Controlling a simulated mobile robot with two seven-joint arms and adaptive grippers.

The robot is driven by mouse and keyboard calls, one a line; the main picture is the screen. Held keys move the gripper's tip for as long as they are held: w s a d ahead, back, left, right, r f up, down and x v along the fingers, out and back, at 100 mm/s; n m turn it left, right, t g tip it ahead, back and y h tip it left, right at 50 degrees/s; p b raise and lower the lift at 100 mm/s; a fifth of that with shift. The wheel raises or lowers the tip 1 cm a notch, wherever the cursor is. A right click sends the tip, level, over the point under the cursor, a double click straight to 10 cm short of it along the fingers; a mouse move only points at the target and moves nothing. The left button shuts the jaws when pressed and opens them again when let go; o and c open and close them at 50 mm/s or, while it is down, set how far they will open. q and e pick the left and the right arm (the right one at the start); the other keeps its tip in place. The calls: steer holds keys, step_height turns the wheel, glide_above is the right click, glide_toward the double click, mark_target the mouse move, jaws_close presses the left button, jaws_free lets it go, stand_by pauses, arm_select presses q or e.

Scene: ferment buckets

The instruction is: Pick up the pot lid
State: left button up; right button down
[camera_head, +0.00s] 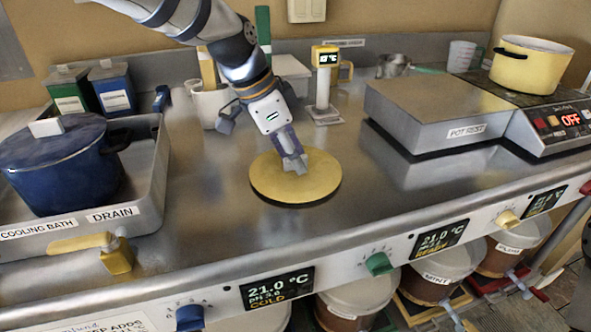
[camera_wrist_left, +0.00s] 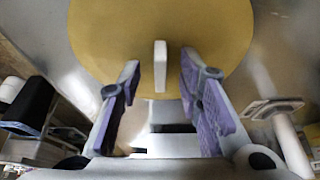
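The pot lid (camera_head: 267,180) is a flat yellow disc lying on the steel counter. Its upright pale handle (camera_wrist_left: 160,62) shows in the left wrist view, standing on the yellow disc (camera_wrist_left: 100,35). My left gripper (camera_head: 294,164) points down over the lid, close to the handle, which it partly hides in the head view. In the wrist view its two purple-padded fingers (camera_wrist_left: 160,80) are apart, one on each side of the handle, with a visible gap to both sides. My right gripper is not in view.
A yellow pot (camera_head: 530,66) stands on the hot plate at the back right, beside the raised pot rest (camera_head: 440,105). A blue lidded pot (camera_head: 62,170) sits in the cooling bath at left. A thermometer stand (camera_head: 323,90) and mug (camera_head: 207,105) are behind the lid.

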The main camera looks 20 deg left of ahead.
arm_select(q)
jaws_close()
